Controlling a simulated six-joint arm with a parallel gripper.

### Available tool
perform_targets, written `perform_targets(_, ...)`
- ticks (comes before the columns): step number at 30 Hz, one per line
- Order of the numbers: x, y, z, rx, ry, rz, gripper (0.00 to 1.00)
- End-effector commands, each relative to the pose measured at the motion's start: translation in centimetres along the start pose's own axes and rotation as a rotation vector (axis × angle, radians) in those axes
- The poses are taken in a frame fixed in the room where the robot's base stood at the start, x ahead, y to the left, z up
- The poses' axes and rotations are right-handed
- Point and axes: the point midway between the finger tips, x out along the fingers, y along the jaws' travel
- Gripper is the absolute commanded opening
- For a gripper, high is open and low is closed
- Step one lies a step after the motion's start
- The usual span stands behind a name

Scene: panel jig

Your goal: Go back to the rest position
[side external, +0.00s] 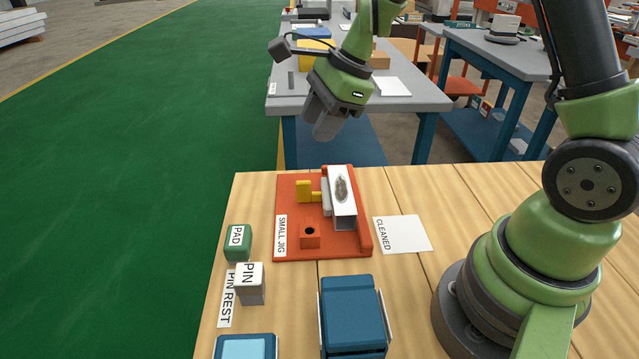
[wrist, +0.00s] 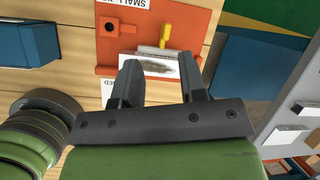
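My gripper (side external: 325,122) hangs in the air above and behind the orange jig (side external: 292,248) labelled "SMALL JIG". In the wrist view my gripper (wrist: 160,78) has its two fingers apart with nothing held between them. A white and grey panel piece (side external: 343,212) with a dark smudge on its top sits in the jig. It also shows beyond the fingers in the wrist view (wrist: 157,64), partly hidden by them. A yellow clamp part (side external: 304,190) stands beside the panel piece, with a pale bar between them.
A white "CLEANED" sheet (side external: 405,234) lies right of the jig. A green "PAD" block (side external: 238,242), a "PIN" block (side external: 250,284) and a "PIN REST" label (side external: 226,305) are at left. Another bench (side external: 420,100) stands behind.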

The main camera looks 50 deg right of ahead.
Motion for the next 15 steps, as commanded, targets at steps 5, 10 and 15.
perform_targets(5,-7.0,3.2,3.0,-0.451,-0.003,-0.075,0.38)
perform_targets(10,-12.0,7.4,4.0,-0.869,0.032,-0.141,0.38)
perform_targets(15,-15.4,12.0,3.6,-1.259,0.1,-0.204,0.38)
